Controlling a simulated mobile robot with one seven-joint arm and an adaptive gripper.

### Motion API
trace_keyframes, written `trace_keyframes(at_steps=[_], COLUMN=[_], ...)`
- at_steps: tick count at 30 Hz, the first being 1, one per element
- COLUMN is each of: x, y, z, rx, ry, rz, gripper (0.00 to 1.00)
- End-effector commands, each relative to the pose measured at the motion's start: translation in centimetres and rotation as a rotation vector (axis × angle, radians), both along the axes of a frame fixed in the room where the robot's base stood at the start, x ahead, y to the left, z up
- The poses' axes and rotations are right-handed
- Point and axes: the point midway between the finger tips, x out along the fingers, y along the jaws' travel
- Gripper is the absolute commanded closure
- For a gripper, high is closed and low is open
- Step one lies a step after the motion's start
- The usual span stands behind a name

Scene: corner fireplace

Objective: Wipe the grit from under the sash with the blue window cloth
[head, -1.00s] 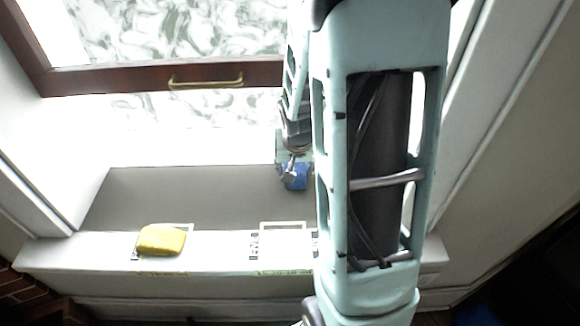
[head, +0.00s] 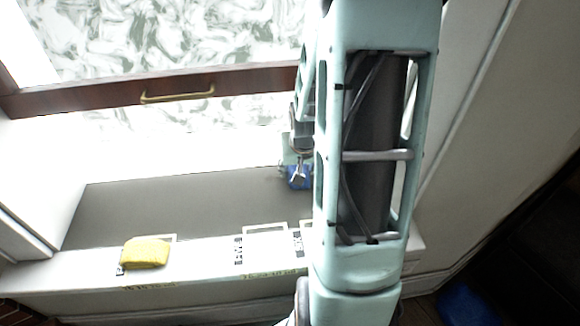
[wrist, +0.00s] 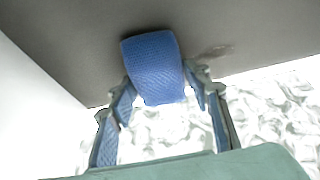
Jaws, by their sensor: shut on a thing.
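My gripper (head: 297,180) is shut on the blue window cloth (wrist: 155,68), a folded pad that bulges out past the fingertips in the wrist view. In the head view the cloth (head: 300,178) is a small blue patch at the right part of the grey sill (head: 170,205), partly hidden by my arm. The sash (head: 60,102) has a dark wooden bottom rail and stands raised above the sill. A dark smudge of grit (wrist: 213,51) lies on the grey surface, right of the cloth in the wrist view. I cannot tell whether the cloth touches the sill.
A yellow pad (head: 145,253) lies on the sill's white front ledge at the left, on a marked square. More marked outlines (head: 265,229) are on the ledge near my arm. A brass handle (head: 178,95) juts from the sash rail. White side walls bound the recess. The sill's middle is clear.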

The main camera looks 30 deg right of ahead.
Motion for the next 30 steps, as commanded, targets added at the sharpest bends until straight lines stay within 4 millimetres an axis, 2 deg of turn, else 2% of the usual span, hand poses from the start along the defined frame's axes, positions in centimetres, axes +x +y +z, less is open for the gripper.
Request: trace_keyframes(at_steps=[8,16,24,30], x=[0.0,1.0,1.3,2.0], y=[0.2,2.5,3.3,5.0], z=[-0.1,-0.1,0.0,-0.2], rx=[0.0,0.0,0.0,0.001], ry=[0.003,0.001,0.002,0.002], rz=[0.002,0.004,0.002,0.004], gripper=[0.79,0.79,0.79,0.79])
